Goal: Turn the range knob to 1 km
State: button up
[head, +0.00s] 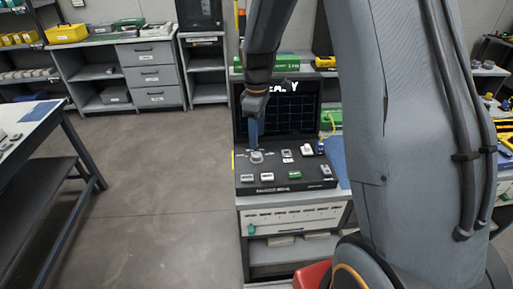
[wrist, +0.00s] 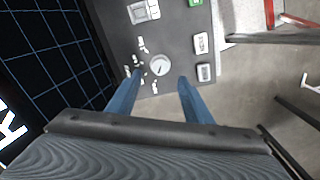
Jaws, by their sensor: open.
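The range knob (wrist: 160,65) is a round pale dial with a dark pointer mark, ringed by small white labels too small to read. In the head view the knob (head: 256,157) sits at the left of the dark sloped control panel (head: 315,180). My gripper (wrist: 158,78) is open, with its two blue fingers spread to either side of the knob in the wrist view. In the head view my gripper (head: 253,142) points down just above the knob. I see no clear contact. Which label the pointer faces cannot be told.
Other switches and a green button (head: 294,175) sit on the panel near the knob. A dark gridded screen (head: 285,115) stands upright behind it. A workbench (head: 30,120) is at far left, with open grey floor (head: 150,200) between.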

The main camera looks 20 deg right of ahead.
aim_at(257, 154)
jog(key=shift+f+p, duration=1)
jog(key=shift+f, duration=2.75)
jog(key=c, duration=1.1)
jog(key=shift+o, duration=0.2)
